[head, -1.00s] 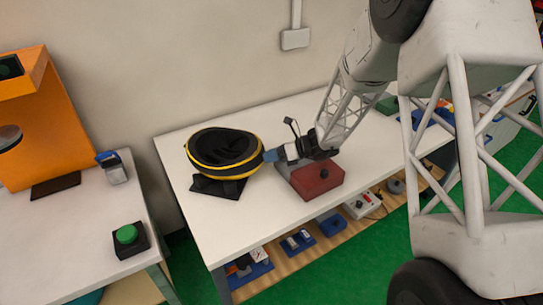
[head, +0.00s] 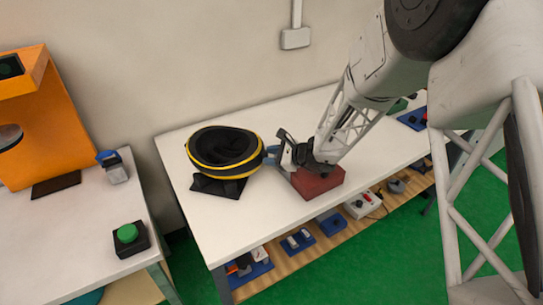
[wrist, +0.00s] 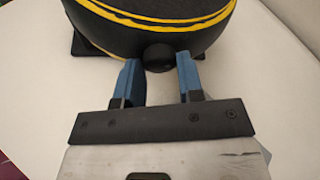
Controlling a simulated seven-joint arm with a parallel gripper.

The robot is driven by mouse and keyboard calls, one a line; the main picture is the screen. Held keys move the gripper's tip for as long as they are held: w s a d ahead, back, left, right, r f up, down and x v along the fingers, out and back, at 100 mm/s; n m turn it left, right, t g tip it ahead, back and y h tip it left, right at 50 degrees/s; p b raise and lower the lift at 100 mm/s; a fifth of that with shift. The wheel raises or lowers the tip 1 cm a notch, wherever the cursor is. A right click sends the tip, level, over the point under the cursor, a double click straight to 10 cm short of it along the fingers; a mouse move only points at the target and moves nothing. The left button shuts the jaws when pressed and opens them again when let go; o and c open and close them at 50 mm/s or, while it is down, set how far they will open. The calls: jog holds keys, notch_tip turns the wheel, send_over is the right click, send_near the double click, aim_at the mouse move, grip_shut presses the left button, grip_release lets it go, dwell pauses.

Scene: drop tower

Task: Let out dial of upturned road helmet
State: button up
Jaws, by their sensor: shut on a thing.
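The upturned road helmet (head: 222,172) is black with a yellow stripe around its rim. It rests on a dark stand (head: 219,187) on the white table, open side up. In the wrist view the helmet (wrist: 120,42) fills the top, with its round black dial (wrist: 158,57) facing me. My gripper (head: 270,155) is at the helmet's right side in the head view. In the wrist view the blue fingers of my gripper (wrist: 159,76) stand on both sides of the dial and are shut on it. The dial is too small to make out in the head view.
A red block (head: 318,183) lies on the table (head: 225,228) just below my wrist. A bench at left holds an orange machine (head: 65,120) and a green button (head: 126,234). A shelf under the table holds several small devices. The table's front left is clear.

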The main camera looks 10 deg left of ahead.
jog(key=shift+s+f+n+t+y, duration=0.1)
jog(key=shift+n+t+y, duration=0.2)
jog(key=shift+n+t, duration=0.9)
jog(key=shift+n, duration=0.3)
jog(key=o, duration=0.9)
jog(key=shift+o, duration=0.2)
jog(key=shift+d, duration=0.15)
jog(key=v, duration=0.7)
jog(key=shift+d, duration=0.25)
